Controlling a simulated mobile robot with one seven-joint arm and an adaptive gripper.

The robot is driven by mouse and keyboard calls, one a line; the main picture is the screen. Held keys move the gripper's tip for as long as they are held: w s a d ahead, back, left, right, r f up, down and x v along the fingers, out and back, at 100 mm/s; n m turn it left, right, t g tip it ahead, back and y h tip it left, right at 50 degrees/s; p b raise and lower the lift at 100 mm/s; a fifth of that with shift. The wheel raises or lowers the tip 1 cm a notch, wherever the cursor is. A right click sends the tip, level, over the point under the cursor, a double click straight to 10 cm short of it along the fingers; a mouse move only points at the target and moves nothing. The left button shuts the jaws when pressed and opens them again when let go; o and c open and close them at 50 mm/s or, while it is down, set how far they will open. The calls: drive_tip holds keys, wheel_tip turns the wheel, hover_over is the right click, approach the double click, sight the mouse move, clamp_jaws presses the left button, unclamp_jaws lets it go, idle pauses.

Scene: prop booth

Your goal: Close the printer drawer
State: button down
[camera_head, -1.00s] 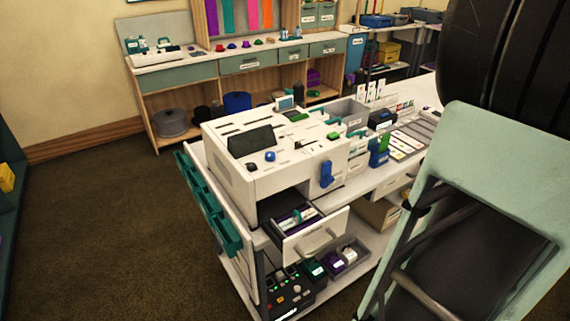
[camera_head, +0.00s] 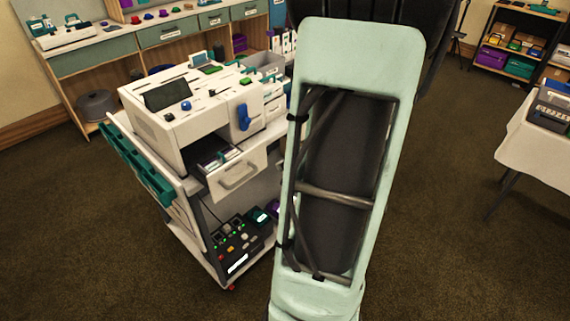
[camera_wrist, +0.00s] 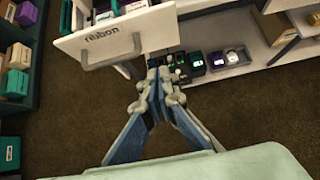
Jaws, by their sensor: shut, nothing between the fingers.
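The white printer (camera_head: 190,105) stands on a cart, with a dark screen and a blue lever on it. Its drawer (camera_head: 240,172) is pulled out at the front and has a handle on its face. In the wrist view the drawer front (camera_wrist: 118,38) is labelled "ribbon", with a grey handle (camera_wrist: 110,58) and items inside. My gripper (camera_wrist: 158,76) is shut and empty, its tips just below and right of the handle in that picture. Whether it touches the drawer cannot be told. In the head view my arm covers the right part of the cart and hides my gripper.
The cart's lower shelf (camera_wrist: 240,72) holds several small dark boxes and a black control box (camera_head: 238,242). Green bins (camera_head: 140,165) hang on the cart's left side. A white-clothed table (camera_head: 540,140) stands at right. Carpet around the cart is clear.

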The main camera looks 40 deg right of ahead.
sight(230, 145)
drive_tip(key=shift+w+a+f, duration=0.1)
drive_tip(key=shift+w+f, duration=0.65)
drive_tip(key=shift+w, duration=0.7)
drive_tip(key=shift+w+a+f, duration=0.15)
drive_tip(key=shift+w+f, duration=0.65)
drive_tip(key=shift+w, duration=0.6)
drive_tip(key=shift+w+a+f, duration=0.1)
drive_tip(key=shift+w+f, duration=0.65)
drive_tip(key=shift+w, duration=0.7)
drive_tip(key=w, duration=0.9)
drive_tip(key=w+a, duration=0.1)
drive_tip(key=w, duration=0.4)
drive_tip(key=shift+w+a, duration=0.1)
drive_tip(key=shift+w, duration=0.1)
drive_tip(key=shift+w+r, duration=0.15)
drive_tip(key=shift+w, duration=0.1)
drive_tip(key=shift+w+r, duration=0.1)
